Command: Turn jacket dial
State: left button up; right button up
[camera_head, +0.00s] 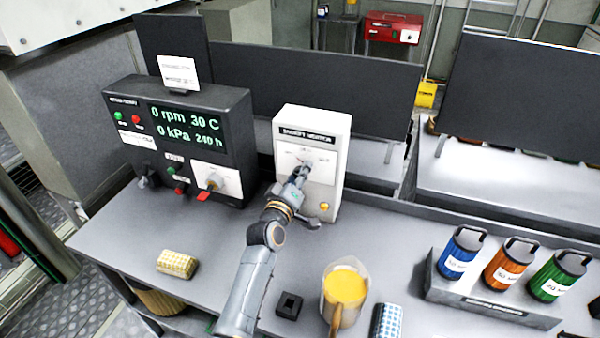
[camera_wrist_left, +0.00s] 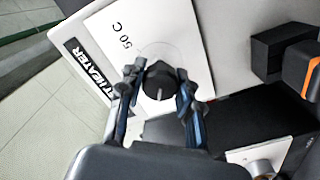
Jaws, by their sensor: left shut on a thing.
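The white jacket heater box (camera_head: 334,130) stands on the bench in the middle of the head view, with a white dial plate on its front. The dial is a dark round knob (camera_wrist_left: 159,82) with a pale pointer line, seen in the left wrist view beside the "50 C" mark. My left gripper (camera_head: 304,168) reaches up to the box front; in the left wrist view its two fingers (camera_wrist_left: 158,90) are on either side of the knob and shut on it. In the head view the gripper hides most of the knob. My right gripper is not in view.
A black control panel (camera_head: 232,120) reading 0 rpm, 30 C, 0 kPa and 240 h stands left of the heater. A yellow sponge (camera_head: 177,264), a jug of yellow liquid (camera_head: 345,288) and a rack (camera_head: 490,296) with three coloured canisters sit on the bench. Dark partitions stand behind.

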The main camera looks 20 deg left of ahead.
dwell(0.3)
pick_arm(q)
jog(key=o, duration=1.2)
jog(key=shift+c, duration=0.2)
jog(key=s, duration=1.2)
jog(key=shift+a, duration=0.2)
jog(key=shift+f, duration=0.1)
